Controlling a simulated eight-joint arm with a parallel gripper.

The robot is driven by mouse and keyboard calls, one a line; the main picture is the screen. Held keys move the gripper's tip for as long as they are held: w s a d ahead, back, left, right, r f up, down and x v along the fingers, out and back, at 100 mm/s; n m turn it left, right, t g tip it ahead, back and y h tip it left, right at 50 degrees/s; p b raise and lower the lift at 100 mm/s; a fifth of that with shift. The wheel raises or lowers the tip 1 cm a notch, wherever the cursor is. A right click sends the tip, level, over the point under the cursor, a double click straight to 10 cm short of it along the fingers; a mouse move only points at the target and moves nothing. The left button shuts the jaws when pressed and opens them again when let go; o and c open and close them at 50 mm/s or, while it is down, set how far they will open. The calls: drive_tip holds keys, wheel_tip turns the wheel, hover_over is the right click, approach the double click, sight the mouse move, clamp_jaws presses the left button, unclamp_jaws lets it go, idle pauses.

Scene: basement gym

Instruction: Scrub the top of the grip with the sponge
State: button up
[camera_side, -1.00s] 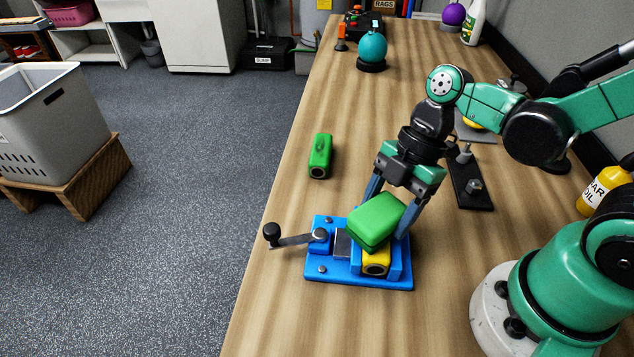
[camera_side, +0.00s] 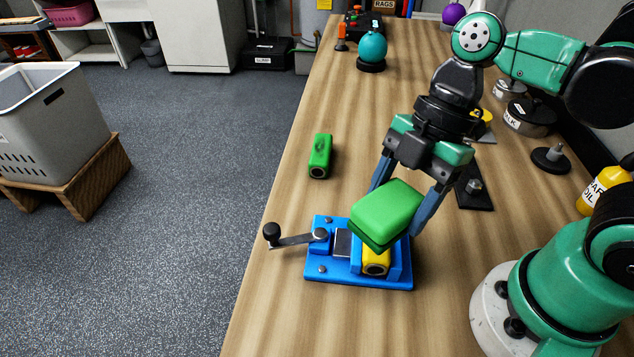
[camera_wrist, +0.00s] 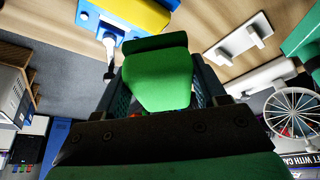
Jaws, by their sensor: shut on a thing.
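My gripper (camera_side: 397,208) is shut on the green sponge (camera_side: 385,212), with one finger on each side. The sponge also shows between the fingers in the wrist view (camera_wrist: 160,82). A yellow grip (camera_side: 376,263) sits in the blue vise (camera_side: 335,272) on the bench, its dark round end facing the side camera. The sponge is tilted above the grip and hides most of its top in the side view. The grip's yellow side shows beyond the sponge in the wrist view (camera_wrist: 145,12). I cannot tell whether sponge and grip touch.
The vise's lever with a black knob (camera_side: 271,233) sticks out left. A green grip-like block (camera_side: 320,156) lies farther back on the bench. A teal ball on a black base (camera_side: 371,50) stands at the back. A yellow oil bottle (camera_side: 603,188) stands right.

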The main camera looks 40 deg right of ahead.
drive_tip(key=shift+r, duration=1)
